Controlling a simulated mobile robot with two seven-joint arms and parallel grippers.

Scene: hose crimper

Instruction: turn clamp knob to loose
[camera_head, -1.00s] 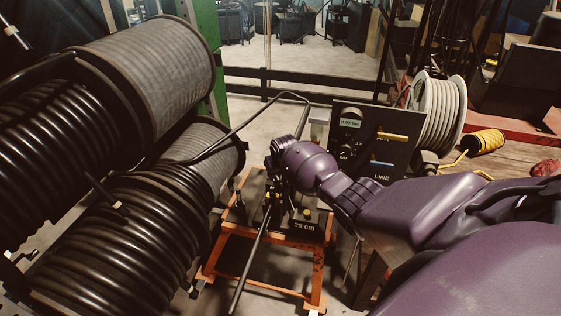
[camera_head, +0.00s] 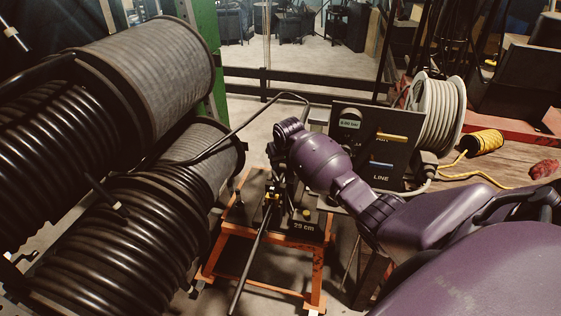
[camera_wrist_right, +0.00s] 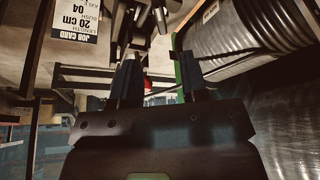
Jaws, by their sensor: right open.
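The crimper bench with the clamp stands on an orange frame (camera_head: 233,232) in the head view, with a black hose (camera_head: 252,255) running through it. I cannot tell which part is the clamp knob; my right wrist covers part of the bench. My right gripper (camera_head: 274,155) is above the back of the bench, its fingers partly hidden. In the right wrist view, its two fingers (camera_wrist_right: 158,82) stand apart with nothing visible held between them. A small red part (camera_wrist_right: 148,84) shows between them, farther off. My left gripper is not in view.
Large hose reels (camera_head: 125,85) fill the left side. A black panel (camera_head: 382,150) with yellow and blue handles stands close to my right arm. Behind it is a pale hose reel (camera_head: 438,112). A job card (camera_wrist_right: 76,33) reading "20 cm" hangs in the wrist view.

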